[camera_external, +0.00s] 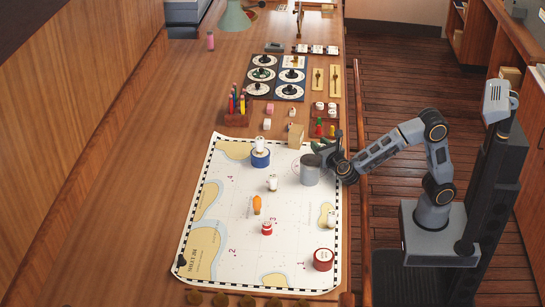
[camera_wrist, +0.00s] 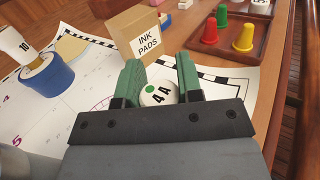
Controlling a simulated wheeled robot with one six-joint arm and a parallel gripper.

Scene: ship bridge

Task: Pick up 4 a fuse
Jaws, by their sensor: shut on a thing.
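The white fuse marked "4 A" with a green dot (camera_wrist: 158,93) sits between the green fingers of my gripper (camera_wrist: 160,88) in the wrist view. The fingers are shut on it, and only its labelled end shows. In the external view my gripper (camera_external: 322,152) is over the upper right part of the chart, beside a grey cylinder (camera_external: 310,172). The fuse is hidden there by the fingers and the cylinder. I cannot tell whether it touches the chart.
The ink pads box (camera_external: 296,134) stands just beyond my gripper. A blue round holder (camera_external: 261,160) with a white fuse marked "10" (camera_wrist: 14,45) stands to the left. A tray of coloured pawns (camera_wrist: 215,35) lies behind at right. Several small items stand on the chart (camera_external: 225,210).

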